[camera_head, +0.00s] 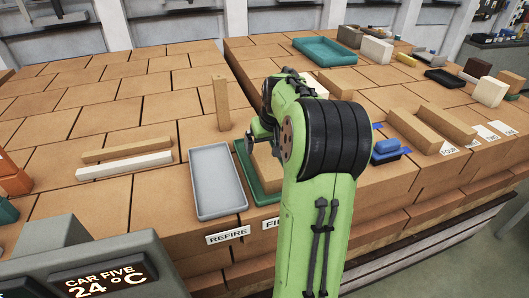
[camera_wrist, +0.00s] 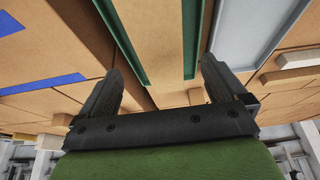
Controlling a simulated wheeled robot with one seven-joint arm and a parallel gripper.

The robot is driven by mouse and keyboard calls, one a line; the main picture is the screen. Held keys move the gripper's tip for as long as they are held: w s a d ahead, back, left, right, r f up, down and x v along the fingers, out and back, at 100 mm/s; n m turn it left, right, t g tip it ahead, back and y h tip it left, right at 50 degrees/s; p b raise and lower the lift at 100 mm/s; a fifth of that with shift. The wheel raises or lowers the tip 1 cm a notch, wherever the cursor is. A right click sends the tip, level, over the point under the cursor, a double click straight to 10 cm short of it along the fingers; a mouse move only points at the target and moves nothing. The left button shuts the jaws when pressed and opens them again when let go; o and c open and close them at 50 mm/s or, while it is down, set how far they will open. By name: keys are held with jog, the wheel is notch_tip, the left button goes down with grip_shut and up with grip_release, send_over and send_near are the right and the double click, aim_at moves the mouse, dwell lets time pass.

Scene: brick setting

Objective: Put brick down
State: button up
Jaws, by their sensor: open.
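A tan brick (camera_head: 268,166) lies in the green tray (camera_head: 244,172), mostly hidden behind my arm in the head view. In the wrist view the brick (camera_wrist: 158,42) shows between the green tray's two long walls (camera_wrist: 190,40). My gripper (camera_head: 254,142) is over this tray, its near parts partly hidden by my arm. In the wrist view my gripper (camera_wrist: 165,85) has its two dark fingers wide apart, one on each side of the brick's line. I see no finger pressed on the brick; the exact gap is unclear.
A grey tray (camera_head: 216,182) labelled REFIRE is empty just left of the green tray. An upright brick (camera_head: 221,104) stands behind it. A tan bar (camera_head: 127,149) and a white bar (camera_head: 124,167) lie left. A blue object (camera_head: 387,148) is right of my arm.

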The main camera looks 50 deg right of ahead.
jog(key=v, duration=0.4)
jog(key=shift+r, duration=0.1)
jog(key=s+a+r+n, duration=0.2)
jog(key=a, duration=0.9)
jog(key=s+a+r+n, duration=0.1)
jog(key=s+a+r, duration=0.15)
jog(key=a, duration=0.85)
jog(key=s+a+f+n+t+y, duration=0.1)
jog(key=s+a+f, duration=0.3)
jog(key=s+a, duration=0.4)
jog(key=s+n+y, duration=0.1)
jog(key=s, duration=0.3)
jog(key=shift+s+a+f+n+t, duration=0.15)
jog(key=shift+a+f+n+t, duration=0.15)
jog(key=shift+a+n, duration=0.1)
